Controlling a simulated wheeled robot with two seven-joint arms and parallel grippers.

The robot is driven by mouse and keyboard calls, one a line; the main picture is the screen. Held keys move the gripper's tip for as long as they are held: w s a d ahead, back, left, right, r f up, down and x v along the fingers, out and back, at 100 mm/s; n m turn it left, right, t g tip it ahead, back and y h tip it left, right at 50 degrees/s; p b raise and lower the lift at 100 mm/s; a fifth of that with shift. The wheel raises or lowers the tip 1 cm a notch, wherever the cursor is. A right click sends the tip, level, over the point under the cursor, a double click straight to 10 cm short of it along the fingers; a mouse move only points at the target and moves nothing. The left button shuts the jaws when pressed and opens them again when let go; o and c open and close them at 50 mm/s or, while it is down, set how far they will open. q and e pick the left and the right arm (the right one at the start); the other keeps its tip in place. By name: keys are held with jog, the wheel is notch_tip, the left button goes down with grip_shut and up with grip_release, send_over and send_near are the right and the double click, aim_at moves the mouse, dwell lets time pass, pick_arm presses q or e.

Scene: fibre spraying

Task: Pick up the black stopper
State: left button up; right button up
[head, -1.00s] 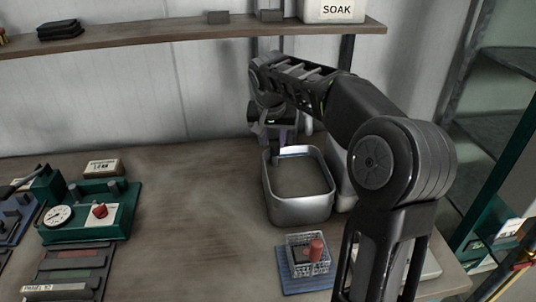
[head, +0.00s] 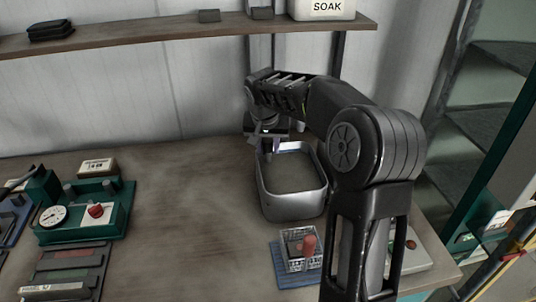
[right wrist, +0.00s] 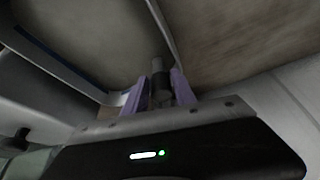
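My right gripper (right wrist: 160,92) has two purple fingers, one on each side of a dark upright cylinder, which appears to be the black stopper (right wrist: 159,84). Almost no gap shows between the fingers and the cylinder, but I cannot tell whether they grip it. In the head view my right gripper (head: 271,148) is low at the back left corner of the metal tub (head: 292,207), and the stopper is not clear there. My left gripper is not in view.
A clear box with a red piece (head: 309,244) stands on a blue mat (head: 285,277) in front of the tub. A green gauge unit (head: 115,207) is at left. A shelf (head: 150,33) with a SOAK container (head: 320,8) is above. The middle of the table is clear.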

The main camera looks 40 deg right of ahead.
aim_at(268, 159)
jog(key=shift+x, duration=1.3)
jog(key=shift+c, duration=0.2)
grip_shut()
